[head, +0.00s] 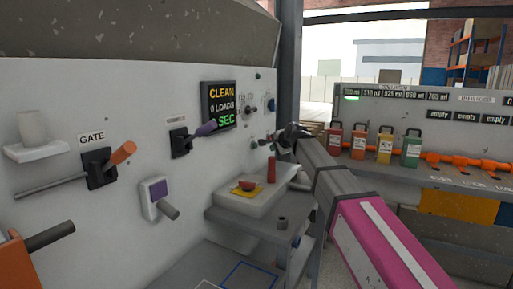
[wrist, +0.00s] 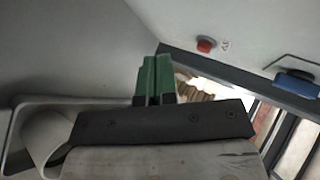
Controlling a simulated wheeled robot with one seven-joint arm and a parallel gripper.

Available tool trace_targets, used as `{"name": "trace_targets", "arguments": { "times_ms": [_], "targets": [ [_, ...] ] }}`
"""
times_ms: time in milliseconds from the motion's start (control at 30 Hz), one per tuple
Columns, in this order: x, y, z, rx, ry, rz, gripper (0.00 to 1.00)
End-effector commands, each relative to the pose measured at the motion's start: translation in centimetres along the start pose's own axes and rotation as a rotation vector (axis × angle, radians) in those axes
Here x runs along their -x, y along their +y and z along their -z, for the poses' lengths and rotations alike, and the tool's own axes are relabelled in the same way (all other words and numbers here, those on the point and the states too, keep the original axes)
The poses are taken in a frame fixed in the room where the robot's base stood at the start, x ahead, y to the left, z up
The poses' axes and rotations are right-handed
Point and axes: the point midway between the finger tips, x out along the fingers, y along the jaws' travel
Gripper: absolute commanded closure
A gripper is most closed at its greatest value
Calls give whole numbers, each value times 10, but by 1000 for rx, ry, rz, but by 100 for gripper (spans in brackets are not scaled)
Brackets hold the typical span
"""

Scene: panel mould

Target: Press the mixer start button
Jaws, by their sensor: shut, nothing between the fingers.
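My gripper (head: 284,135) is close to the right end of the pale wall panel (head: 140,85) in the head view, small and dark there. In the wrist view its two green fingers (wrist: 155,78) are shut together and empty. A round red button (wrist: 206,44) with a small label beside it is on a pale surface up and right of the fingertips, apart from them.
A blue part (wrist: 297,85) on a dark plate is right of my fingers. A red-topped button (head: 245,187) and a red cylinder (head: 271,168) are below on the ledge.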

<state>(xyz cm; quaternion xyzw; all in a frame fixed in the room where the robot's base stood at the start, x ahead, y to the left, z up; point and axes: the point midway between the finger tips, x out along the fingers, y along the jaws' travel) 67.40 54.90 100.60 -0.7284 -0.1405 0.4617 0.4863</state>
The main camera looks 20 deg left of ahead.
Motion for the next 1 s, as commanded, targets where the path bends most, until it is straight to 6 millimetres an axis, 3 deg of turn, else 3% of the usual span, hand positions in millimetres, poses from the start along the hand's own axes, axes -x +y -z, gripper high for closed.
{"name": "trace_targets", "arguments": {
  "times_ms": [400,1000],
  "targets": [
    [-30,-21,-21,1,-1,-1,100],
    [-32,-23,-24,1,0,-1,100]
  ]
}}
